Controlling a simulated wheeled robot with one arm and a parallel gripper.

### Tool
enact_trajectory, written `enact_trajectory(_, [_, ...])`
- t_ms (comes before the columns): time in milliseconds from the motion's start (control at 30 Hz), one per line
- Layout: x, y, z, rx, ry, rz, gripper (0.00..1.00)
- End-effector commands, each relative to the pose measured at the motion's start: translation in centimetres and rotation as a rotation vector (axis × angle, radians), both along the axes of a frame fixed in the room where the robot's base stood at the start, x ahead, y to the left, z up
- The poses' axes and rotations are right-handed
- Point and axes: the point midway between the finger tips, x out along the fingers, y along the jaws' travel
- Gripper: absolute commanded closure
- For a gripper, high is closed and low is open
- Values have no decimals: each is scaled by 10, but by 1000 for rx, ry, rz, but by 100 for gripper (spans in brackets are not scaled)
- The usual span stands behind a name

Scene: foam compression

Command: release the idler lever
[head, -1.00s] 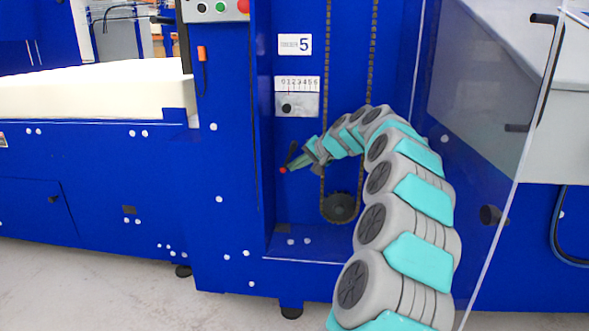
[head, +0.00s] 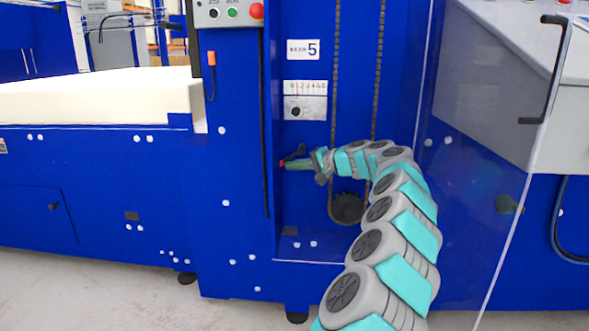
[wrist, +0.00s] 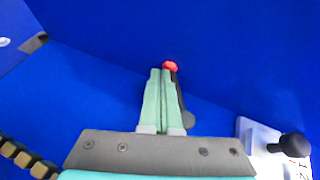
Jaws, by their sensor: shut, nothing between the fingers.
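The idler lever (head: 298,152) is a small dark handle with a red end, on the blue inner wall of the machine's recess. In the wrist view its red end (wrist: 170,66) shows just beyond my fingertips, and a dark rounded end (wrist: 187,118) shows right of the fingers. The fingers hide much of the lever between. My gripper (head: 288,164) has pale green fingers; in the wrist view they are pressed together (wrist: 161,74), shut and empty. The tips are at or very close to the red end; I cannot tell whether they touch it.
A scale plate (head: 305,107) with a black knob is above the lever, under a label with a 5. A chain (head: 334,100) runs down to a sprocket (head: 347,208) right of the lever, close behind my arm. A clear panel edge (head: 517,190) stands at the right.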

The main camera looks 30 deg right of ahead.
Motion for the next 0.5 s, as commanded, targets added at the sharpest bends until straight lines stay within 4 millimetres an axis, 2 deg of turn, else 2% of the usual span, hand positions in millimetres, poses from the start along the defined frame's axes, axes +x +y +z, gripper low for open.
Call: enact_trajectory(500, [4, 6, 4, -2, 1, 0, 100])
